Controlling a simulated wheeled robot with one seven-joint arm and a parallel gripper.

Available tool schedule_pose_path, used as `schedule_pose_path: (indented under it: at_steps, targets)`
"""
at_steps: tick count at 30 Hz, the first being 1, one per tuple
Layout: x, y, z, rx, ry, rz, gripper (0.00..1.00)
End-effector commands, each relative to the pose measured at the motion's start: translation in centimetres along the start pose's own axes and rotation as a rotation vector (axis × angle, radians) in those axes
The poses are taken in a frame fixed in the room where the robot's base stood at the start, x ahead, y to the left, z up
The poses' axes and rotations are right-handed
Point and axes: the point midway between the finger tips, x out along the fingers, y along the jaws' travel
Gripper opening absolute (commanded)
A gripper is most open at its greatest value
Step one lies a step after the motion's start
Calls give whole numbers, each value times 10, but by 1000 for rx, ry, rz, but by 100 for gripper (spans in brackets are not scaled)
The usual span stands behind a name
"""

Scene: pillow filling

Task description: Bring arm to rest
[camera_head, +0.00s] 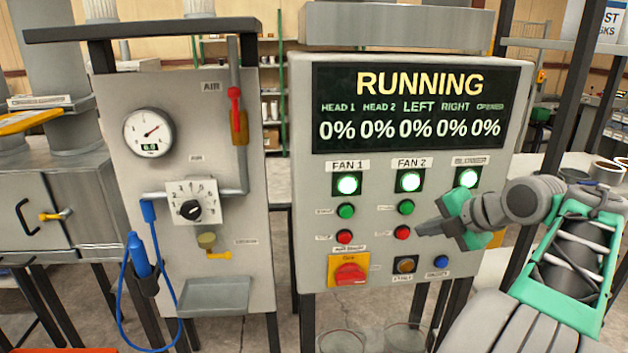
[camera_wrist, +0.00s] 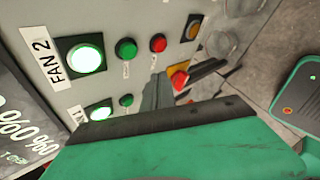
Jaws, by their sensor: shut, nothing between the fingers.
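My arm reaches in from the lower right in the head view. My gripper (camera_head: 428,229) is shut and empty, its dark tip pointing left in front of the control panel (camera_head: 310,200), close to the red FAN 2 button (camera_head: 402,232). I cannot tell whether it touches the panel. In the wrist view the gripper's tip (camera_wrist: 158,92) shows before the panel's buttons. The display (camera_head: 420,108) reads RUNNING with 0% values. The FAN 1 lamp (camera_head: 347,184), the FAN 2 lamp (camera_head: 410,181) and a third lamp (camera_head: 467,177) glow white-green; the gripper partly hides the area below the third.
A red rotary switch (camera_head: 350,273) on a yellow plate sits low on the panel. Left stands an air panel (camera_head: 110,110) with a gauge (camera_head: 149,132), a dial (camera_head: 191,208) and a hanging blue hose (camera_head: 122,300). A dark post (camera_head: 575,90) stands behind my arm at right.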

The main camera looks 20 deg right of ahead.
Motion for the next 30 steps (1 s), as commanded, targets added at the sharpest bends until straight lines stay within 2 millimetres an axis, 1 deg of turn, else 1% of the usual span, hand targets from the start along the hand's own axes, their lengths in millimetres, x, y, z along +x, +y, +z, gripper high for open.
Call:
schedule_pose_path:
  at_steps: [2, 4, 5, 7, 8, 9, 11, 12, 14, 15, 16, 17, 18, 19, 20, 21, 23, 24, 26, 27, 29, 30]
  targets:
    - [0, 0, 0, 118, 1, -2, 0]
    - [0, -4, 0, 314, -1, -15, 0]
    - [0, -8, 4, 428, -14, -27, 0]
    - [1, -24, 18, 739, -73, -55, 0]
    - [4, -37, 23, 883, -99, -70, 0]
    - [9, -56, 27, 1071, -136, -90, 0]
    - [15, -85, 30, 1333, -197, -119, 0]
    - [18, -105, 30, 1499, -243, -136, 0]
    - [20, -135, 26, 1731, -322, -159, 0]
    - [20, -155, 22, 1878, -381, -169, 0]
    - [19, -169, 17, 1985, -431, -175, 0]
    - [18, -183, 11, 2084, -481, -179, 0]
    - [18, -199, 0, 2207, -551, -188, 0]
    - [18, -208, -10, 2287, -603, -195, 0]
    - [20, -216, -22, 2355, -654, -204, 0]
    - [22, -224, -39, 2424, -717, -215, 0]
    - [26, -232, -66, 2489, -806, -237, 0]
    - [30, -235, -87, 2506, -858, -256, 0]
    - [34, -236, -114, 2483, -906, -284, 0]
    - [37, -235, -132, 2450, -924, -306, 0]
    - [42, -230, -158, 2390, -932, -328, 0]
    - [46, -224, -175, 2340, -921, -342, 0]
